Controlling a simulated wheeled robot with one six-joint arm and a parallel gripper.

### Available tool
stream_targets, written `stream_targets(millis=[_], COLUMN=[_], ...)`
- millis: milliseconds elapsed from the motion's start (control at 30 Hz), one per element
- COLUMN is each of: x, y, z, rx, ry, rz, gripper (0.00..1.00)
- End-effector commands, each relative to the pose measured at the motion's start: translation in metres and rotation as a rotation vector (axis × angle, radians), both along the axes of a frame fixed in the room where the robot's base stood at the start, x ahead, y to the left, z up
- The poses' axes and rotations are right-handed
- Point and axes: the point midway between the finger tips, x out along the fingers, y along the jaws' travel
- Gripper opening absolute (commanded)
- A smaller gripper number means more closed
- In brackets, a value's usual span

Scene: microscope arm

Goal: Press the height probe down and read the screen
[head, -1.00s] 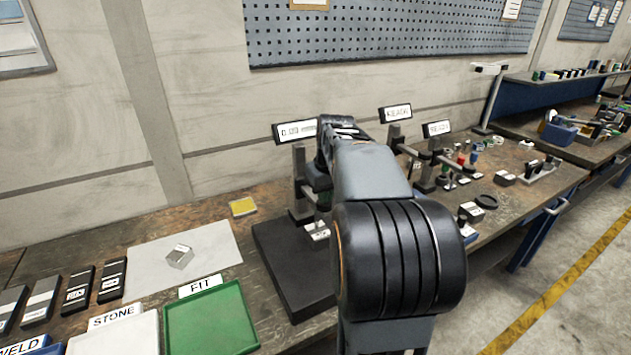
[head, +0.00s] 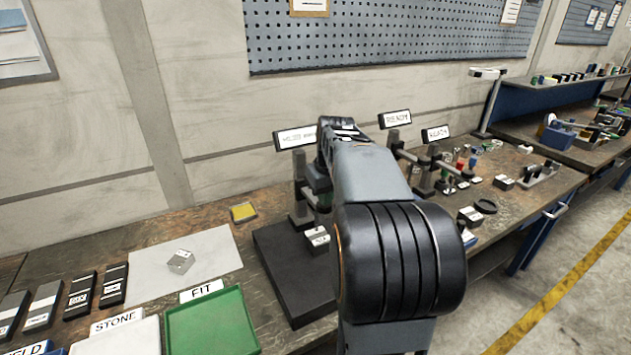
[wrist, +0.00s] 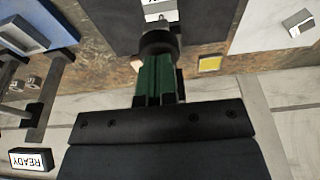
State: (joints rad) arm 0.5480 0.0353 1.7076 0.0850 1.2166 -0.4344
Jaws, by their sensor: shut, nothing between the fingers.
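The height probe's stand (head: 299,185) rises from a dark base plate (head: 272,262) in the head view. Its tilted white screen (head: 292,138) sits on top, with dark text too blurred to read and its right end behind my arm. A small labelled block (head: 317,240) sits on the plate under the probe. In the wrist view, my gripper (wrist: 157,66) is shut and empty, its green fingers meeting at the dark round probe head (wrist: 158,40). They look in contact, but the exact touch is hidden. The labelled block (wrist: 158,10) shows just beyond.
A green FIT tray (head: 212,325), a white STONE tray (head: 115,335) and a paper with a metal block (head: 180,261) lie left. A yellow pad (head: 243,212) lies behind. Two more screens (head: 395,119) (head: 436,133) stand right, one reading READY in the wrist view (wrist: 32,160).

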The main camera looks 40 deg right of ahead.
Motion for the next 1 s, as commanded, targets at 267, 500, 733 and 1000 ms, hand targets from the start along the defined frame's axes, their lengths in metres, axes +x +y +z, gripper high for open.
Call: stream_targets(millis=[267, 500, 733, 1000], x=[0.0, 0.0, 0.0, 0.0], y=[0.0, 0.0, 0.0, 0.0], z=[0.028, 0.048, 0.065, 0.065], rx=[0.001, 0.001, 0.0, 0.0], ry=[0.002, 0.002, 0.001, 0.0], rz=[0.0, 0.0, 0.0, 0.0], gripper=[0.0, 0.0, 0.0, 0.0])
